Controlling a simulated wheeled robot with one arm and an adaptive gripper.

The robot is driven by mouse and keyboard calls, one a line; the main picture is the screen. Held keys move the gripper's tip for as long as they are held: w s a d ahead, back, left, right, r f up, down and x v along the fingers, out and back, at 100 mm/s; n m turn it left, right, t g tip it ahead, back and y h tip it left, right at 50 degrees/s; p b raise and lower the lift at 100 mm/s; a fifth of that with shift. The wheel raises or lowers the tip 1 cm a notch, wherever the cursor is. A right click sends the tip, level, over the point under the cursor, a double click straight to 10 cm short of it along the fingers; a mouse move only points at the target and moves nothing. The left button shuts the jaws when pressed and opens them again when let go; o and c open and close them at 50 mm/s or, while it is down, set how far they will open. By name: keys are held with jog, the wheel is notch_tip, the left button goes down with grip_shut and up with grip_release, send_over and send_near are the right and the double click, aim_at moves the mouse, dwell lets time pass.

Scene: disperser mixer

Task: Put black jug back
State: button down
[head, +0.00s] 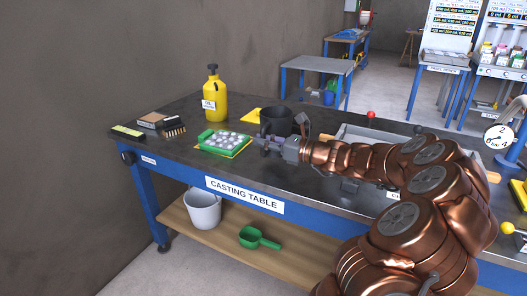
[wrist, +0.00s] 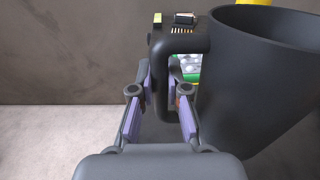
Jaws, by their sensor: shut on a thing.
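The black jug (head: 277,122) is upright at the casting table, just right of the green tray. My gripper (head: 267,144) is at its near side. In the wrist view the jug (wrist: 262,85) fills the right side, and my gripper (wrist: 162,92) is shut on its handle, one finger pad on each side. I cannot tell whether the jug's base touches the table, as my gripper and arm hide part of it.
A green tray (head: 208,137) of pale round pieces lies left of my gripper on another yellow mat. A yellow pump bottle (head: 215,101) stands behind. Small boxes (head: 152,120) lie at the left, and a grey tray (head: 350,134) at the right. The front left tabletop is clear.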

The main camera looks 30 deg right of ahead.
aim_at(265, 151)
jog(key=shift+f, duration=1.65)
jog(key=c, duration=1.2)
grip_release()
jog(key=shift+f, duration=0.15)
jog(key=shift+o, duration=0.2)
jog(key=shift+s+d, duration=0.2)
jog(key=shift+s, duration=0.05)
jog(key=v, duration=1.1)
jog(key=shift+s+d, duration=0.15)
jog(key=shift+s, duration=0.05)
